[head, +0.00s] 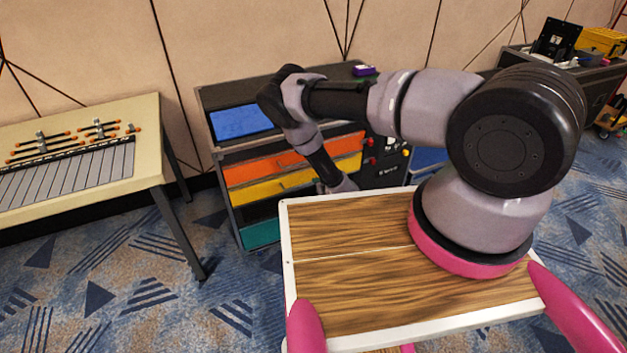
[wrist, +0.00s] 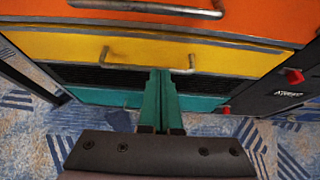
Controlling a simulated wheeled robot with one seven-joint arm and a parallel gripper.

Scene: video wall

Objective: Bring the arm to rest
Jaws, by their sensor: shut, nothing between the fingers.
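My arm reaches out over the wooden board and bends down in front of the cabinet (head: 232,192). In the head view the gripper itself is hidden behind the board's far edge. In the wrist view my gripper (wrist: 160,76) shows two teal fingers pressed together, with nothing between them. Its tips appear in front of the yellow drawer (wrist: 212,54) and its handle (wrist: 148,52); I cannot tell whether they touch. An orange drawer (wrist: 250,20) is above, and a dark band and a teal drawer (wrist: 95,97) are below.
The cabinet has a blue panel (head: 240,122) on top and red knobs (wrist: 294,76) at its right. A cream table (head: 150,140) with a bar instrument (head: 75,172) stands at the left. Patterned carpet (head: 130,290) is open between table and board. Dark cases (head: 590,75) stand at the right.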

